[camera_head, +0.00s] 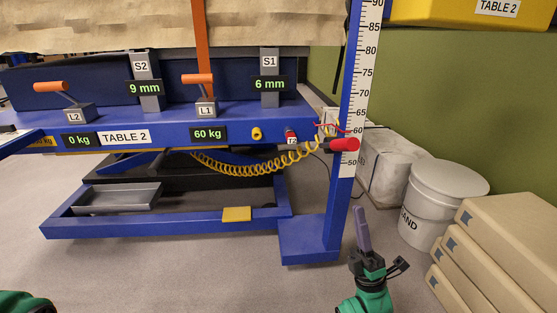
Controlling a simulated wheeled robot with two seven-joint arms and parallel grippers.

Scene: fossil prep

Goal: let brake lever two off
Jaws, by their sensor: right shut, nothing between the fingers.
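The blue lift table labelled TABLE 2 (170,118) stands ahead. A lever with an orange handle (51,87) rises from a grey block labelled L2 (76,117) at the table's left; its handle tilts up and left. A similar lever (197,79) stands on the block labelled L1 (206,110). My left gripper is out of view.
A numbered scale post (358,90) rises at the table's right end. A yellow coiled hose (255,170) hangs below. A white bucket (438,205), a pale sack (385,165) and stacked boxes (505,240) crowd the right. The floor before the table is clear.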

